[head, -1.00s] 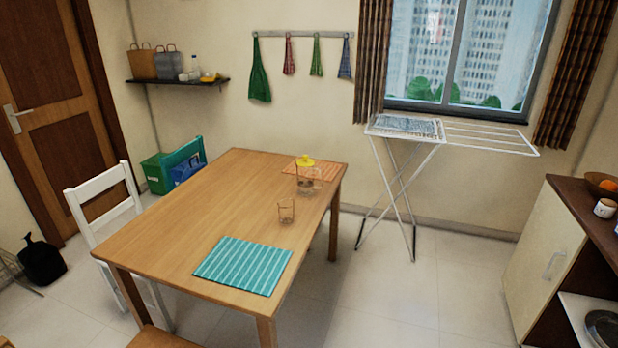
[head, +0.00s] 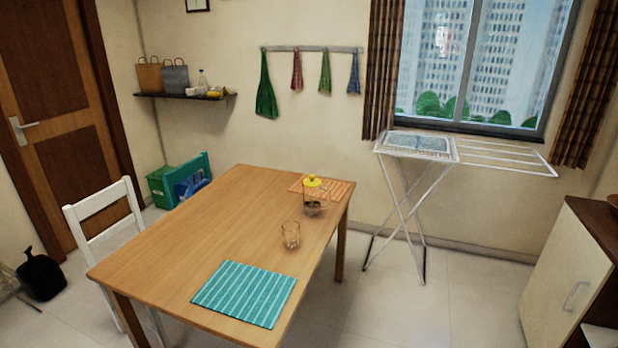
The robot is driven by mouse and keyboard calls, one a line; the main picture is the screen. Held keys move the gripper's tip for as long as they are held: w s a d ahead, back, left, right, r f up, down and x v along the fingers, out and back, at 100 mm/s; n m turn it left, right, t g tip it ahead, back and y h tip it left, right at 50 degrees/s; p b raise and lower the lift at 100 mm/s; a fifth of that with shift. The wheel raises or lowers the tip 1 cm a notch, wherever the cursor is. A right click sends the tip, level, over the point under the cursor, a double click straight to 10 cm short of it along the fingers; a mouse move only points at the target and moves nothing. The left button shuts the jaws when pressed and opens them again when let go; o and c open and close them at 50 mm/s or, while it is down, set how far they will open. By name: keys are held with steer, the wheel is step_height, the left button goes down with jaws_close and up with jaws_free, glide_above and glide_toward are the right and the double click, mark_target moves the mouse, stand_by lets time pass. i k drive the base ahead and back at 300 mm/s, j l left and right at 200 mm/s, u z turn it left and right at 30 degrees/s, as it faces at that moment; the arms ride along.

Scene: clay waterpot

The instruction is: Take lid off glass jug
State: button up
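A glass jug (head: 313,208) stands upright towards the far right end of the wooden table, at the near edge of an orange mat. A yellow lid (head: 313,182) sits on top of the jug. The jug is clear, and something dark shows low inside it, too small to make out. My gripper is not in the head view, so I cannot see its state.
A drinking glass (head: 291,234) stands on the table (head: 200,232) in front of the jug. A teal striped mat (head: 245,293) lies near the front edge, an orange mat (head: 340,190) behind the jug. A white chair (head: 100,212) is at left, a drying rack (head: 405,195) at right.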

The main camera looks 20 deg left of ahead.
mark_target(312, 180)
steer(key=i+j+u, duration=0.15)
steer(key=i, duration=0.65)
steer(key=i+j+u, duration=0.2)
steer(key=i, duration=0.6)
steer(key=i+l+u, duration=0.15)
steer(key=i, duration=0.7)
steer(key=i+l+u, duration=0.2)
steer(key=i, duration=0.6)
steer(key=j, duration=0.1)
